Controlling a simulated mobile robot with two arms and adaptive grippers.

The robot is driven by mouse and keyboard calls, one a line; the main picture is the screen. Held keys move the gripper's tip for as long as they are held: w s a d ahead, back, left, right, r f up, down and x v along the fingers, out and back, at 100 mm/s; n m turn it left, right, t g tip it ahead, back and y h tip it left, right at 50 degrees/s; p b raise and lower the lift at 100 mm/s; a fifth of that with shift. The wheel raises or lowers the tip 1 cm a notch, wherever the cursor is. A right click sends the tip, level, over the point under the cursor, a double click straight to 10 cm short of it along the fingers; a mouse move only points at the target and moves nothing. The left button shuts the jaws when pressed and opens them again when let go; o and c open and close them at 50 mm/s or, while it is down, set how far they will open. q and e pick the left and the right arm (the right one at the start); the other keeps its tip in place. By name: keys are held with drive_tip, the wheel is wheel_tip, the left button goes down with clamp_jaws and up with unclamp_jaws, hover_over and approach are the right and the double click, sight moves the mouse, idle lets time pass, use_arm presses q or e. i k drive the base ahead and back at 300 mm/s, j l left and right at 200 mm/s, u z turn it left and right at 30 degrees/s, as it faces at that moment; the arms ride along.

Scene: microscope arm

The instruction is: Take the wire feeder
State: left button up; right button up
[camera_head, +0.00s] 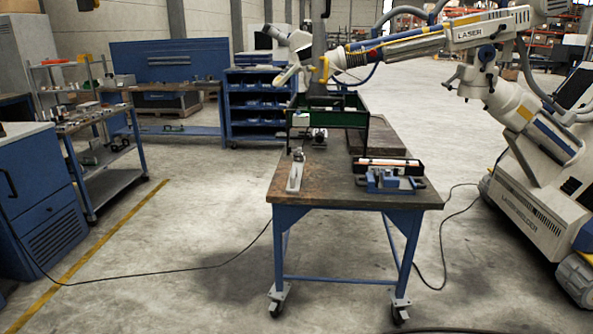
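No part is clearly recognisable as the wire feeder. On the wheeled workbench (340,197), a slim pale upright tool on a flat base (295,176) stands near the left edge. A blue vise-like fixture (385,182) with a red-tipped bar lies at the front right of the top. A small device (318,136) sits further back, near a dark green-framed screen (299,118). Neither of my grippers is in view.
A laser welder (530,150) stands at the right, its long arm (420,42) reaching over the bench. Black cables (170,280) lie on the floor around the bench. A blue cabinet (35,190) and a trolley (105,160) stand at left. Open floor lies between.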

sight(294, 180)
drive_tip(key=i+l, duration=0.2)
drive_tip(key=i, duration=0.25)
drive_tip(key=i+l, duration=0.25)
drive_tip(key=i, duration=0.2)
drive_tip(key=i+l+u, duration=0.1)
drive_tip(key=i, duration=0.35)
drive_tip(key=l, duration=0.1)
